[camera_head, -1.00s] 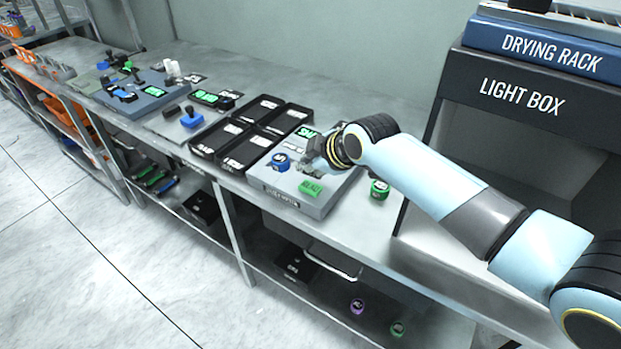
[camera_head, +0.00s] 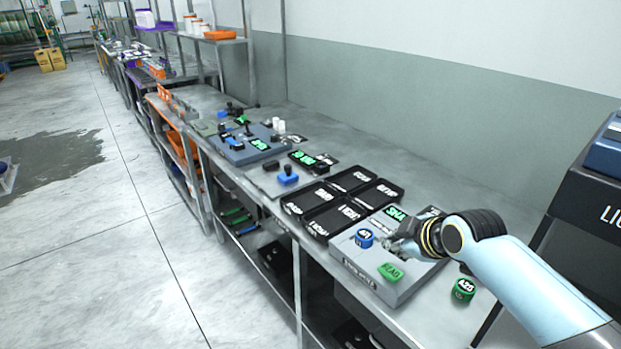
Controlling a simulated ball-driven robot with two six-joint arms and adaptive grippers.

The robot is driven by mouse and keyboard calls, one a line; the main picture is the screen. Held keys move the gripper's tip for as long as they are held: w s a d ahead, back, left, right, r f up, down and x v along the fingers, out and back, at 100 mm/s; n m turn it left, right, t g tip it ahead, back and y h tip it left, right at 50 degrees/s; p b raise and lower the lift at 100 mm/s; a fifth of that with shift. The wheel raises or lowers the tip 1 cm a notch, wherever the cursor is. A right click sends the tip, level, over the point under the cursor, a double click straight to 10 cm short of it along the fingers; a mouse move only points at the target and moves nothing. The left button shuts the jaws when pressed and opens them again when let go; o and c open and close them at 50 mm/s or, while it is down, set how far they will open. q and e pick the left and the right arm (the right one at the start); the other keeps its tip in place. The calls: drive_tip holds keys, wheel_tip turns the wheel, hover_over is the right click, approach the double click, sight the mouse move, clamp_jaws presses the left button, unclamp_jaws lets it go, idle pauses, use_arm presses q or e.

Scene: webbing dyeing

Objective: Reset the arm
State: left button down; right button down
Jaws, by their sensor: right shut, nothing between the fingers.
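My right arm comes in from the lower right, and my right gripper (camera_head: 398,244) is low over the grey device (camera_head: 372,283) on the bench. The gripper is shut and empty, and its fingertips are small in view. A blue round piece (camera_head: 365,238) on the device is just left of the fingertips. A green READ button (camera_head: 390,272) is just below them. I cannot tell whether the fingers touch the device. My left gripper is not in view.
A black tray set (camera_head: 322,222) with several compartments lies left of the device. The light box (camera_head: 590,220) is at the right edge. A blue-grey board (camera_head: 245,148) lies farther along the bench (camera_head: 430,180). The floor at left is open.

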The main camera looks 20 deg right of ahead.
drive_tip(key=s+a+r+m+g, duration=0.1)
drive_tip(key=s+r+m+g, duration=0.15)
drive_tip(key=s, duration=0.75)
drive_tip(key=s+a+r+m+g+h, duration=0.1)
drive_tip(key=s+r+m, duration=0.2)
drive_tip(key=s, duration=0.6)
drive_tip(key=s+a+r+m+g, duration=0.1)
drive_tip(key=s+r+m+g, duration=0.15)
drive_tip(key=s, duration=0.75)
wheel_tip(320, 180, down, 36)
drive_tip(key=s+d+m+b, duration=0.1)
drive_tip(key=d+b, duration=0.1)
drive_tip(key=b, duration=1)
drive_tip(key=s+f+g+b, duration=0.1)
drive_tip(key=s+f+b, duration=0.4)
drive_tip(key=s+f, duration=0.5)
drive_tip(key=s+d+f+g+b, duration=0.1)
drive_tip(key=s+f+b, duration=0.4)
drive_tip(key=f, duration=1.3)
drive_tip(key=s, duration=0.4)
drive_tip(key=shift+s+b, duration=0.35)
drive_tip(key=shift+d+f, duration=0.1)
drive_tip(key=shift+m, duration=0.3)
